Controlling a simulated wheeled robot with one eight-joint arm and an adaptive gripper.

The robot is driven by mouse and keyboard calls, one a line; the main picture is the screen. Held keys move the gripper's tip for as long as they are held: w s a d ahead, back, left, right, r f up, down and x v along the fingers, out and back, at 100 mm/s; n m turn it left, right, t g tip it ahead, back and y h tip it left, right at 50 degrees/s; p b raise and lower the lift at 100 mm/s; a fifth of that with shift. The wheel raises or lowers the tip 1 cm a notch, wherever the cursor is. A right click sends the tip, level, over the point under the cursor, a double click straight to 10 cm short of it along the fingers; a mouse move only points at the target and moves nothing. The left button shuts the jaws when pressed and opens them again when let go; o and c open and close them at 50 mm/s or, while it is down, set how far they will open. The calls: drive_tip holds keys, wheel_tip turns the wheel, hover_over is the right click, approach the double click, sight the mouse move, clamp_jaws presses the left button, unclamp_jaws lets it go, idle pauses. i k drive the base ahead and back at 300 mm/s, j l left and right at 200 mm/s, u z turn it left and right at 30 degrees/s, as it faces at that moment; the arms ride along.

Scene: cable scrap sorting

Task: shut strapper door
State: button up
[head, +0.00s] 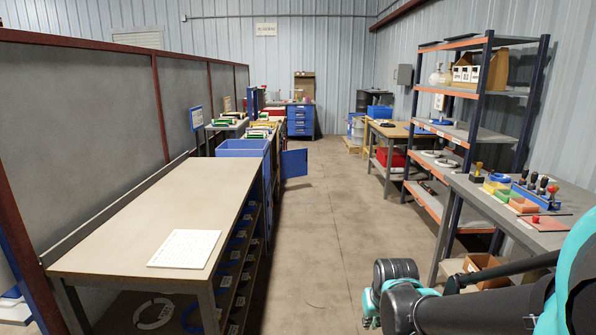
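A blue panel (294,163), which looks like an open door, stands out into the aisle from the left row of benches, beyond the near bench. It is well ahead of me and nothing of mine touches it. Its hinge side and the unit it belongs to are mostly hidden behind the blue bin (243,148); I cannot tell for sure that this is the strapper. My arm shows at the lower right in teal and black. My gripper's fingers are not in view.
A long bench (150,225) with a white sheet (184,248) runs along the left. On the right stand a grey bench (475,195) with stamps, an orange-and-blue shelf rack (460,130) and a wooden-topped table (393,128). The concrete aisle (325,225) between is clear.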

sight(293, 163)
drive_tip(key=i, duration=7)
drive_tip(key=i+z, duration=0.2)
drive_tip(key=i, duration=0.25)
drive_tip(key=i+j+z, duration=0.15)
drive_tip(key=i, duration=0.25)
drive_tip(key=i+j+z, duration=0.2)
drive_tip(key=i, duration=0.25)
drive_tip(key=i+j, duration=0.2)
drive_tip(key=j, duration=0.1)
